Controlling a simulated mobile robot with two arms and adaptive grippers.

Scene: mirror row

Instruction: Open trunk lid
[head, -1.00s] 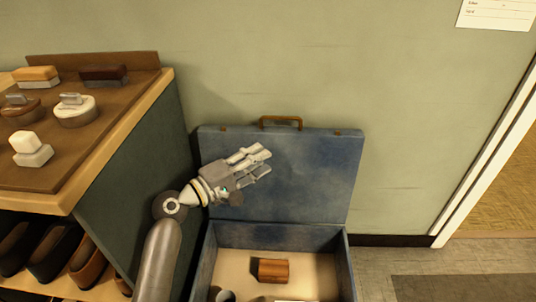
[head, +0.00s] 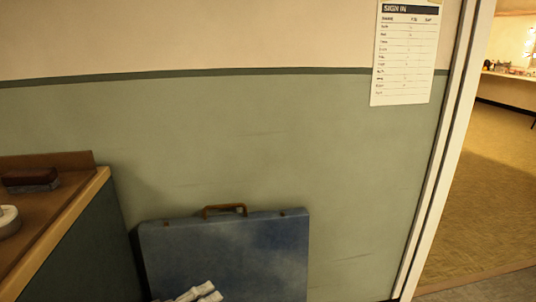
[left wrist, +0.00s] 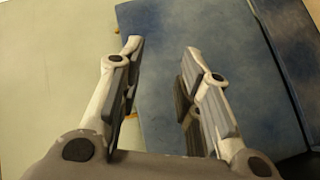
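The trunk lid (head: 235,255) is a worn blue panel standing raised against the green wall, with a brown handle (head: 224,209) on its top edge. In the head view only the lid shows; the trunk's body is below the picture. My left gripper (head: 202,293) shows at the bottom edge, in front of the lid. In the left wrist view its two fingers (left wrist: 163,48) are spread apart with nothing between them, and the blue lid (left wrist: 215,25) lies beyond them. Whether a finger touches the lid I cannot tell. My right gripper is in neither view.
A wooden-topped counter (head: 75,222) with a brush (head: 31,178) stands at left. A sign-in sheet (head: 405,60) hangs on the wall. A white door frame (head: 445,150) and an open doorway to another room are at right.

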